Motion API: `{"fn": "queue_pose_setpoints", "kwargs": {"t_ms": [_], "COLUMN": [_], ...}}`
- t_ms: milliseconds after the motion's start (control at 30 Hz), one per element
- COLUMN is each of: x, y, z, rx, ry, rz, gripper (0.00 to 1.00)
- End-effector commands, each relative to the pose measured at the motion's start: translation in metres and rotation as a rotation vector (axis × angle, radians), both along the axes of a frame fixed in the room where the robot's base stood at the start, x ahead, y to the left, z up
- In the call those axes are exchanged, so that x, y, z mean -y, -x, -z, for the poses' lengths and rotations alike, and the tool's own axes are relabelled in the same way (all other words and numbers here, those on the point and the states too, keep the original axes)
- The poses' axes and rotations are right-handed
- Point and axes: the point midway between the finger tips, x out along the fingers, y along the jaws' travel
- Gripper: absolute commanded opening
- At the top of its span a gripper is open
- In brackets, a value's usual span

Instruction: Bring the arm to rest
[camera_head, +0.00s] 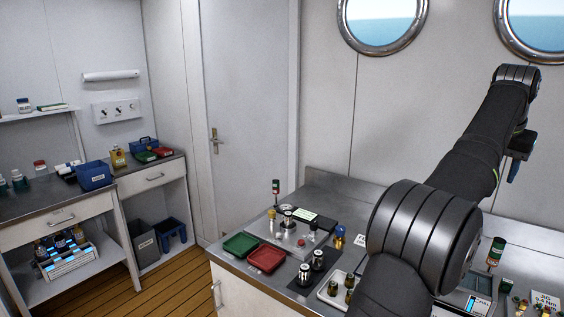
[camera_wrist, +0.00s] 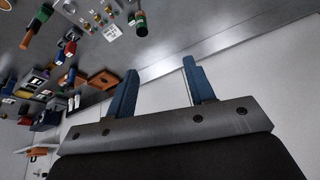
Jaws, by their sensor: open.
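My gripper (camera_wrist: 160,88) shows in the wrist view with its two blue fingers apart and nothing between them. Behind the fingers are the pale wall and the edge of the metal bench top. In the head view my arm rises from the lower right, and the gripper (camera_head: 515,170) hangs at the right, in front of the wall and above the bench. It is mostly hidden behind the wrist, with only a blue finger showing below. It touches nothing that I can see.
The metal bench (camera_head: 345,190) holds a green tray (camera_head: 240,245), a red tray (camera_head: 266,258), a grey panel (camera_head: 290,236), a white tray (camera_head: 330,295) and several small fittings. My arm covers part of the bench. Portholes (camera_head: 383,22) are in the wall. The floor at left is clear.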

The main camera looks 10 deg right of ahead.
Motion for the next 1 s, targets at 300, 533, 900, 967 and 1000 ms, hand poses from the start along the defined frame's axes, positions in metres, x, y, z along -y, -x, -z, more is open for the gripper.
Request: {"fn": "queue_pose_setpoints", "kwargs": {"t_ms": [300, 533, 900, 967, 1000], "x": [-0.001, -0.002, -0.001, -0.001, -0.001], "y": [-0.001, -0.001, -0.002, -0.002, -0.002], "z": [0.043, 0.076, 0.103, 0.104, 0.104], "rx": [-0.004, -0.004, -0.002, -0.002, -0.002], "ry": [-0.007, -0.006, -0.004, -0.004, -0.004], "rz": [-0.001, -0.001, -0.002, -0.002, -0.002], "gripper": [0.49, 0.49, 0.49, 0.49, 0.49]}}
